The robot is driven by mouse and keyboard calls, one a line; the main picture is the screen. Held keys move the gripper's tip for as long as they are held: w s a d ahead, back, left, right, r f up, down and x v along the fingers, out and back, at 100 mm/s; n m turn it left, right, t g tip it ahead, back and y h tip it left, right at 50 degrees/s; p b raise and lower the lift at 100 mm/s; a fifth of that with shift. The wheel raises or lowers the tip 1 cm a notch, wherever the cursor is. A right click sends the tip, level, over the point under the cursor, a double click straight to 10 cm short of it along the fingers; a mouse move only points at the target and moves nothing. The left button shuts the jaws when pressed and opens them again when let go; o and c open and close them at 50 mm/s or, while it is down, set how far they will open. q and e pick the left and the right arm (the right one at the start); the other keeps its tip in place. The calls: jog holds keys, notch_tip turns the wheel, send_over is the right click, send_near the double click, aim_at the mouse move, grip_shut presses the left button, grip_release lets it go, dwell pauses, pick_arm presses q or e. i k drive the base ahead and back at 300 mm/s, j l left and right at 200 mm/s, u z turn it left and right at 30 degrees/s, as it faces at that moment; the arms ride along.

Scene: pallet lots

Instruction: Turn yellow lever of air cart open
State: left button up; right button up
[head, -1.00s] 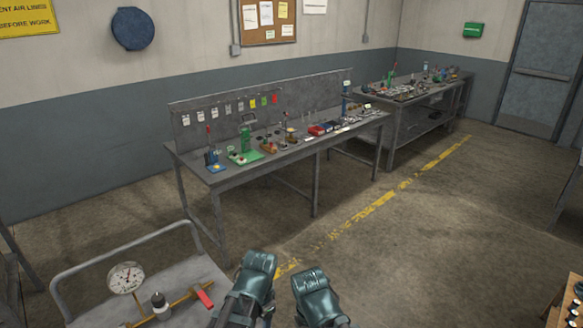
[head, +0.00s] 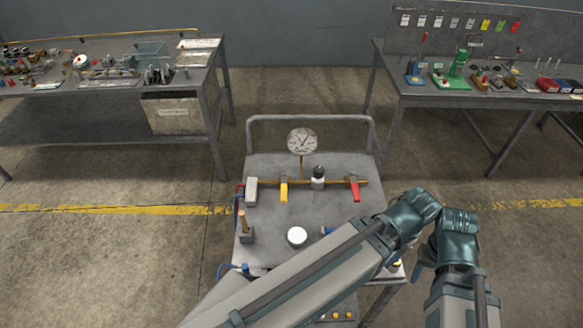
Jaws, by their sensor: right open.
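The air cart (head: 330,165) stands in the centre, a grey top with a rail at its far side. A brass pipe (head: 300,182) runs across it. The yellow lever (head: 284,191) sits on the pipe left of the middle and points toward me, across the pipe. A red lever (head: 354,189) sits at the pipe's right end, also across it. A round gauge (head: 302,141) stands behind the pipe. My right gripper (head: 418,268) is open beside the cart's right edge, mostly covered by my arm and apart from the yellow lever. My left gripper is hidden behind my arm links.
A black-and-white fitting (head: 318,178) stands between the levers; a grey block (head: 251,191) is at the pipe's left end. A white round knob (head: 297,237) is nearer me. My arm covers the cart's near right part. Workbenches (head: 215,75) stand behind left and right.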

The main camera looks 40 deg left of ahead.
aim_at(283, 177)
jog(key=u, duration=1.35)
